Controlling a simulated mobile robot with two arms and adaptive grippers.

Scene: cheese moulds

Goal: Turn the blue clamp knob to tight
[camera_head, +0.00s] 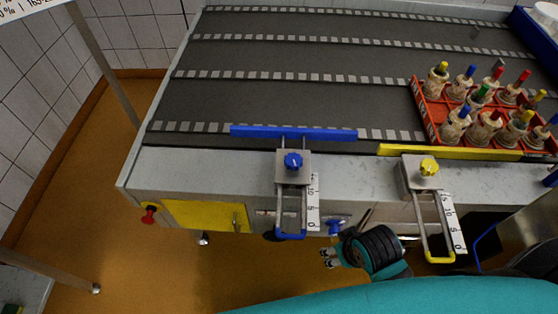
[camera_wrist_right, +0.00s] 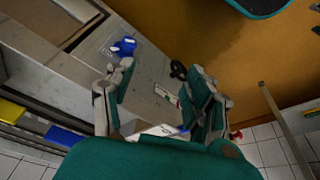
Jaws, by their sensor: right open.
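I cannot tell from the frames how tight either knob is. My right gripper (camera_head: 328,258) is in front of the panel, just below the lower blue knob and apart from it. In the right wrist view its fingers (camera_wrist_right: 160,68) are spread and empty. My left gripper is not in view.
A yellow knob (camera_head: 429,166) and yellow rail (camera_head: 450,152) stand to the right. A red crate (camera_head: 433,129) with several coloured-handled items sits on the belt. A red knob (camera_head: 149,214) is at the front left. A blue-ended slide frame (camera_head: 290,236) hangs over the edge near my gripper.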

